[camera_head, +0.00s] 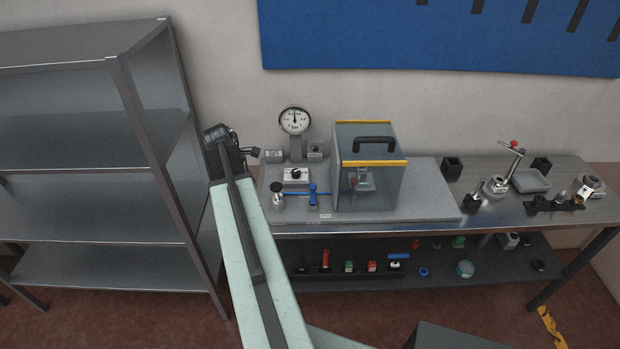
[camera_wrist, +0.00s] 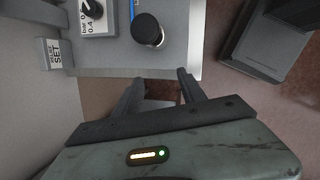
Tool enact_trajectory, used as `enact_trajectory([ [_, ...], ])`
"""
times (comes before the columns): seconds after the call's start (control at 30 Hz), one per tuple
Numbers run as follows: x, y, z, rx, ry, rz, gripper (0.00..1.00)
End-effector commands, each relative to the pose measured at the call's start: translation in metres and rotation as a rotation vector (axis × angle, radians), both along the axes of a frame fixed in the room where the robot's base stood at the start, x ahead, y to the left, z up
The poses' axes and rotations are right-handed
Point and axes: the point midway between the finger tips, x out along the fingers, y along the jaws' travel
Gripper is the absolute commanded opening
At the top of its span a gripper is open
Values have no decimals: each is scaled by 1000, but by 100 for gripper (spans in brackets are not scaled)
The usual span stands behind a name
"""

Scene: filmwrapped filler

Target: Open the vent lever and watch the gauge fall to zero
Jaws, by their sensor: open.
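The round white gauge (camera_head: 295,121) stands on a grey post at the back left of the bench. Its needle points roughly straight up; the numbers are too small to read. A blue lever-like fitting (camera_head: 313,194) with a thin blue line sits at the front of the grey base plate, left of the clear box. I cannot tell for sure that it is the vent lever. My gripper (camera_head: 254,152) is at the plate's left edge, open and empty. In the wrist view my gripper (camera_wrist: 158,86) has its fingers apart, just off the plate edge, near a black-capped cylinder (camera_wrist: 147,30).
A clear box (camera_head: 371,190) with yellow edges and a black handle stands right of the gauge. A knob unit (camera_head: 296,175) sits below the gauge. A grey shelf rack (camera_head: 80,165) stands close on the left. Tools and fixtures fill the bench's right end (camera_head: 440,225).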

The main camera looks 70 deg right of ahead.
Motion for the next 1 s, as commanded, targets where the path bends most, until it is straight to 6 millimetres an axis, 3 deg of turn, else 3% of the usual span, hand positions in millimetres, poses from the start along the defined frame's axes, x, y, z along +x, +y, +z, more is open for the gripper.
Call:
enact_trajectory([
  [0.03, -33, -37, 9, 0, 35, 22, 48],
  [0.1, -73, -71, 14, 4, 84, 71, 48],
  [0.2, -118, -102, 18, 15, 134, 120, 48],
  [0.3, -141, -115, 18, 24, 163, 147, 48],
  [0.57, -147, -119, 10, 27, 169, 155, 48],
  [1.0, -165, -136, -55, 27, 167, 153, 48],
])
